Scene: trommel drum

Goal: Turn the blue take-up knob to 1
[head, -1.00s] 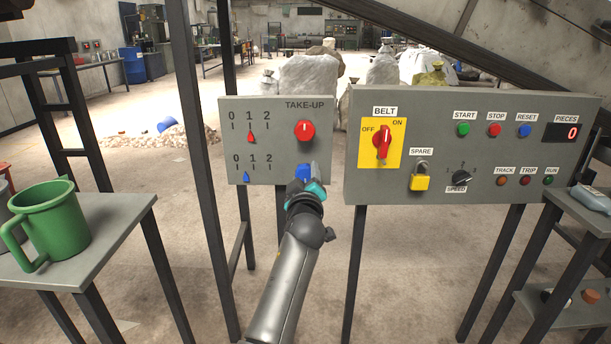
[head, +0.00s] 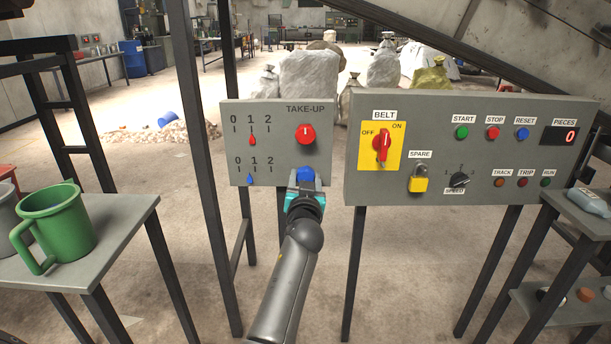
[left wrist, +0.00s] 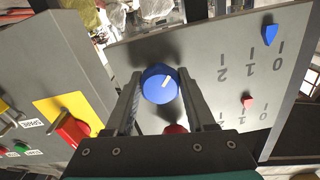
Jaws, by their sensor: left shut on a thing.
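The blue take-up knob (head: 306,174) is low on the grey take-up panel (head: 283,160). It shows in the left wrist view (left wrist: 160,84), with a white line on its face. My left gripper (head: 305,184) is shut on it, one finger on each side. My right gripper is not in view.
The red take-up knob (head: 305,133) is just above the blue one, and its red pointer (head: 252,140) is near 1. The belt panel (head: 440,115) stands close on the right. A green mug (head: 62,226) stands on a table at left.

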